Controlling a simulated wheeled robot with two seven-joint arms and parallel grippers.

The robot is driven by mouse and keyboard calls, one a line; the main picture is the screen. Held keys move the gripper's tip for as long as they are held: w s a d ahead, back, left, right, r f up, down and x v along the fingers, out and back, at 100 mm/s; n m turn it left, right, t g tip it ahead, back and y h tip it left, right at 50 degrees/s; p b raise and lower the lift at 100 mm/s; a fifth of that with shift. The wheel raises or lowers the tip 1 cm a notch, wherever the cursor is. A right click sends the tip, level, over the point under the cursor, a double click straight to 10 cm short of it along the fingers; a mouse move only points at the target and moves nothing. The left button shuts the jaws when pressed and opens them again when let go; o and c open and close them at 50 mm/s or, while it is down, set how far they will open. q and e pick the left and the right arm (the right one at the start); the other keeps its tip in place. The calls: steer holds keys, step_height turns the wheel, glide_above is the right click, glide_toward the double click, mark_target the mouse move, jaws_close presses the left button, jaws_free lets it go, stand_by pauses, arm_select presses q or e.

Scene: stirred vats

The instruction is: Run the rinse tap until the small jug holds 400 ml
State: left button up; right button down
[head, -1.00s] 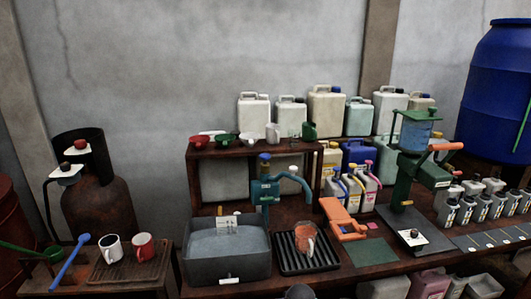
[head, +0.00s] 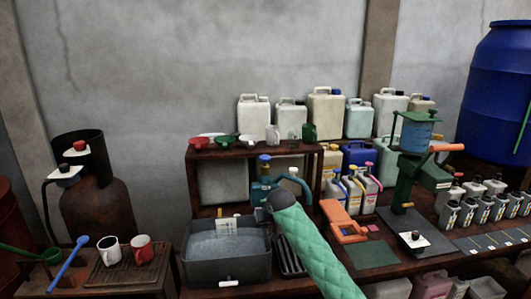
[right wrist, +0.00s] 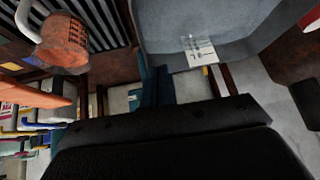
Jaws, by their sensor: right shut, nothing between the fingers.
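The teal rinse tap (head: 262,191) with a blue top stands behind the drip grate, its curved spout (head: 296,179) reaching right. My right gripper (head: 271,206) is in front of the tap's lower body, shut and empty; its fingertips are not clear, and I cannot tell whether it touches the tap. The small jug is hidden behind my right arm in the head view. In the right wrist view the jug (right wrist: 62,40) shows orange-brown with a pale handle, on the grate at upper left. Its level and marks are unreadable. My left gripper is out of view.
A grey basin (head: 228,272) of water with a card on it stands left of the grate (head: 291,259). An orange device (head: 343,222) and a green press (head: 410,185) stand to the right. A shelf (head: 230,151) with bowls rises behind.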

mark_target(266, 158)
steer(key=w+r, duration=0.5)
steer(key=r, duration=0.4)
steer(key=w+r+m+t+h, duration=0.1)
steer(key=w+r, duration=0.5)
steer(key=r, duration=0.4)
steer(key=w+r+t, duration=0.1)
steer(key=w+r, duration=0.5)
steer(key=r, duration=0.4)
steer(key=shift+w+d+r+m, duration=0.2)
steer(key=shift+w+d+m, duration=0.1)
steer(key=shift+d, duration=0.15)
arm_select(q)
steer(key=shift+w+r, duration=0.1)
arm_select(e)
steer(key=shift+f, duration=0.1)
